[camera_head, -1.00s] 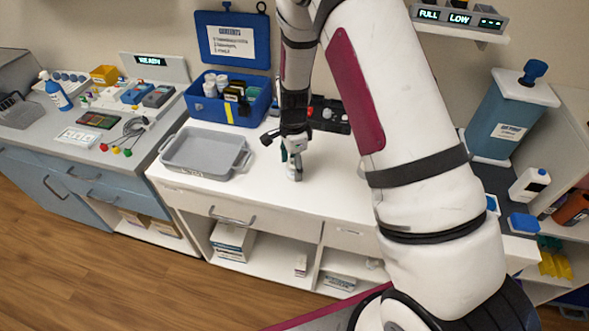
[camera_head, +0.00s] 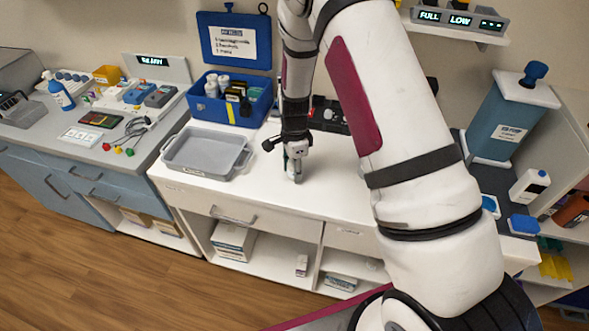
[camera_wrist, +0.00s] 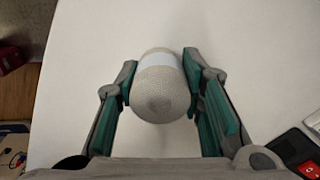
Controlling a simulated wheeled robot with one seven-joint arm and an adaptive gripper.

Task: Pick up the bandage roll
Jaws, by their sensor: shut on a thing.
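The bandage roll (camera_wrist: 162,95) is a beige, woven-textured cylinder with a pale band around it. It sits between the green pads of my gripper (camera_wrist: 160,88) in the wrist view, with a pad against each side. In the head view my gripper (camera_head: 294,168) points down at the white counter (camera_head: 335,185). A small pale part of the roll (camera_head: 292,175) shows between the fingers there. The fingers hide most of it, and I cannot tell whether it touches the counter.
A grey tray (camera_head: 183,166) lies on the counter to the left of my gripper. An open blue first-aid box (camera_head: 240,117) with bottles stands behind the tray. A dark case with red items (camera_head: 330,116) lies behind my gripper. The counter's front right is clear.

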